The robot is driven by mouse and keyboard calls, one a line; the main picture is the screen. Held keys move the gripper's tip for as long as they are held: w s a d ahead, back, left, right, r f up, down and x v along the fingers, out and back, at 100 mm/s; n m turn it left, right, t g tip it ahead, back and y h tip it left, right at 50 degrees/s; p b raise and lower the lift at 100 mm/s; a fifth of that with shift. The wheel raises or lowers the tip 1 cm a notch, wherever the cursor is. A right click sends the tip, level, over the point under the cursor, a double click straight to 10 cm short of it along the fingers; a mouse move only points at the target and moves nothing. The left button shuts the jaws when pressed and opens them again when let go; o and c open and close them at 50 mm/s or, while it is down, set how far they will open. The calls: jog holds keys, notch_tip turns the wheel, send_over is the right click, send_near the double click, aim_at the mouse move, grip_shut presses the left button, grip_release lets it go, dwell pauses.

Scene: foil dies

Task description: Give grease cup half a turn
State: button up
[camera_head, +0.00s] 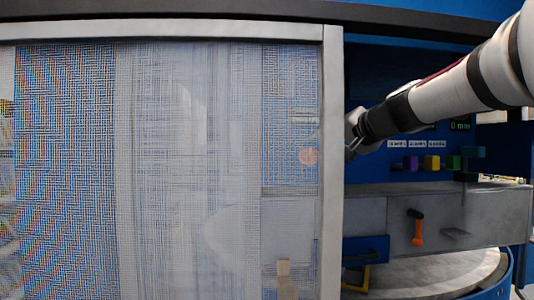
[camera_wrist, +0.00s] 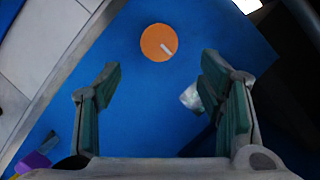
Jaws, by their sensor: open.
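My gripper (camera_wrist: 160,70) is open, with its green-padded fingers apart and nothing between them. In the wrist view, a round orange disc (camera_wrist: 157,42) with a short pale line lies on the blue panel, ahead of the gap between the fingertips. A small silvery round piece (camera_wrist: 191,98) shows beside the right finger, partly hidden by it. I cannot tell for sure which of these is the grease cup. In the head view, my gripper (camera_head: 352,146) is at the right edge of the mesh guard, and the disc (camera_head: 308,156) shows faintly through the mesh.
The mesh guard (camera_head: 333,200) with its pale frame covers the left and middle. To the right are purple (camera_head: 410,163), yellow (camera_head: 432,163) and green (camera_head: 453,162) blocks under labels, and a grey ledge (camera_head: 365,212) with an orange-handled lever (camera_head: 417,230).

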jog(key=p+x, duration=0.2)
jog(key=x, duration=0.8)
jog(key=shift+w, duration=0.3)
jog(key=c, duration=1.2)
